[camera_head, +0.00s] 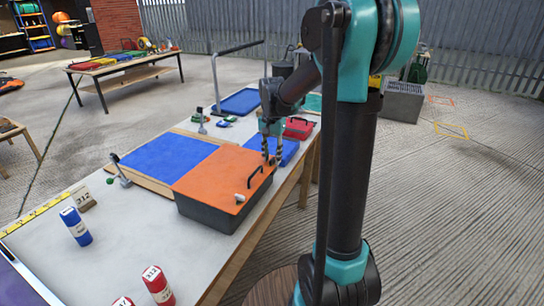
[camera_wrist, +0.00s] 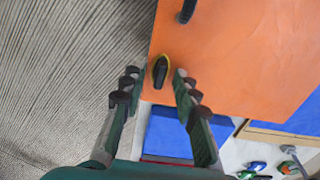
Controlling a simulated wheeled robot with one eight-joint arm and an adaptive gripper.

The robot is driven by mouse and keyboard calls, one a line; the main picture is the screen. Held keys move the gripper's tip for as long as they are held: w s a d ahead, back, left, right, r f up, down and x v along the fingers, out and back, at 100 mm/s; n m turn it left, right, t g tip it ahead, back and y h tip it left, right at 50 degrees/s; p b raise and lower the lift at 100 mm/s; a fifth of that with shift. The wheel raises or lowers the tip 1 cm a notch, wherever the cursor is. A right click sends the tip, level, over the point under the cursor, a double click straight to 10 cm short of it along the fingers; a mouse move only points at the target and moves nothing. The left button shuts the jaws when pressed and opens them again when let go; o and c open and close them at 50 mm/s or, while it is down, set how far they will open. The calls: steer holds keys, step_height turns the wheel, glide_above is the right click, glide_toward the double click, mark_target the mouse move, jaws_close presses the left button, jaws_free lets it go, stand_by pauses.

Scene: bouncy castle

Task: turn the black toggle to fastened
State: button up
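The black toggle (camera_wrist: 161,70) sits near the edge of the orange panel (camera_wrist: 240,55) in the wrist view, with a yellow ring at its base. It points roughly up and down in that picture. My gripper (camera_wrist: 155,77) is open, with one finger on each side of the toggle and gaps visible. I cannot tell how far its tips are above the panel. In the head view my gripper (camera_head: 271,159) points down at the far right corner of the orange-topped dark box (camera_head: 205,212). There the toggle cannot be made out behind the fingers.
A black handle (camera_head: 256,175) stands up from the orange top, with a pale knob (camera_head: 239,198) nearer the front. Blue panels (camera_head: 168,155) and a red case (camera_head: 299,128) are close by. Blue (camera_head: 77,228) and red (camera_head: 159,287) containers stand on the table's near end.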

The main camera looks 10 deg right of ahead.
steer(key=shift+c, duration=0.5)
jaws_close()
steer(key=shift+n, duration=0.4)
steer(key=n, duration=0.3)
steer(key=shift+n, duration=0.4)
steer(key=n, duration=1.3)
steer(key=shift+n, duration=0.3)
